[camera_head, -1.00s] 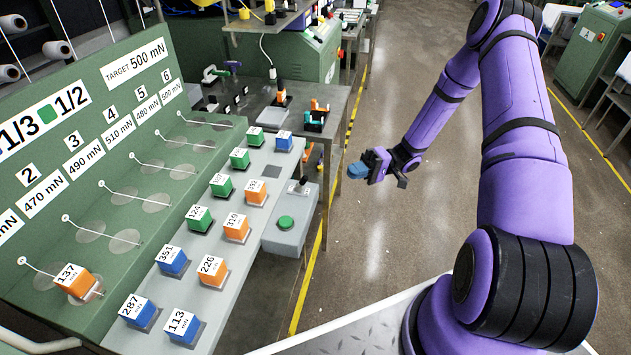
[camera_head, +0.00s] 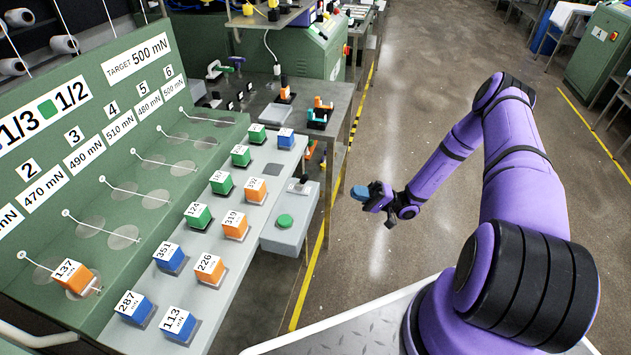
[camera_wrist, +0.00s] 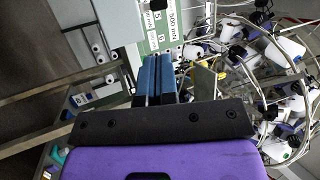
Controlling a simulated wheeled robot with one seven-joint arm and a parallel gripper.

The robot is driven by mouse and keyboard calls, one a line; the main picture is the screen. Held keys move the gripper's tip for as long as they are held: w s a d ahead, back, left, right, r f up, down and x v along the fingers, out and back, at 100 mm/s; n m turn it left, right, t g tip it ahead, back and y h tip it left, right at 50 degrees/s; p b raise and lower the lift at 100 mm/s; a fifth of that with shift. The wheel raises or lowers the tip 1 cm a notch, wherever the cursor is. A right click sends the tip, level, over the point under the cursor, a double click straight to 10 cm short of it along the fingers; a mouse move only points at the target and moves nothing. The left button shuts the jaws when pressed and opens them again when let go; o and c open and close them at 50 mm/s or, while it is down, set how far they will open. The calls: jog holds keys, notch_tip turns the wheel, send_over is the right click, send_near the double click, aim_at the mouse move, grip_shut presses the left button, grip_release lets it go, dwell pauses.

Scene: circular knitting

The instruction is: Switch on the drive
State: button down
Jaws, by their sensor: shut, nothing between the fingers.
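A green round button (camera_head: 285,221) sits on a grey box (camera_head: 283,238) at the right end of the grey shelf, in the head view. A small pale switch-like part (camera_head: 300,187) is just behind it; its setting is too small to tell. No label marks either one as the drive's switch. My gripper (camera_head: 360,192) has blue fingers and hangs over the aisle to the right of the box, clear of it. In the wrist view the two blue fingers (camera_wrist: 157,78) lie close together, with nothing held between them.
Blue, green and orange numbered cubes stand on the shelf (camera_head: 190,262); an orange 137 cube (camera_head: 72,276) sits on the green panel (camera_head: 55,215). A metal bench (camera_head: 338,118) with small tools stands behind the box. The aisle floor (camera_head: 410,100) is open.

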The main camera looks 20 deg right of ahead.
aim_at(307, 176)
jog(key=shift+a, duration=0.1)
jog(key=x, duration=1.3)
jog(key=shift+w+a+r, duration=0.15)
jog(key=shift+a+r, duration=0.05)
jog(key=shift+a, duration=0.15)
jog(key=shift+w+a+r+m+h, duration=0.1)
jog(key=shift+r+m+h, duration=0.2)
jog(key=shift+h, duration=0.3)
jog(key=h, duration=0.1)
jog(key=m+h, duration=0.1)
jog(key=a+r+h, duration=0.1)
jog(key=shift+w+r+g+h, duration=0.15)
jog(key=shift+w+g+h, duration=0.15)
jog(key=h, duration=0.1)
jog(key=w+a+m+g+h, duration=0.1)
jog(key=h, duration=0.1)
jog(key=shift+a+r+h, duration=0.1)
jog(key=shift+r+h, duration=0.2)
jog(key=shift+r, duration=0.1)
jog(key=shift+w+a, duration=0.15)
jog(key=shift+a, duration=0.1)
jog(key=shift+d+r, duration=0.1)
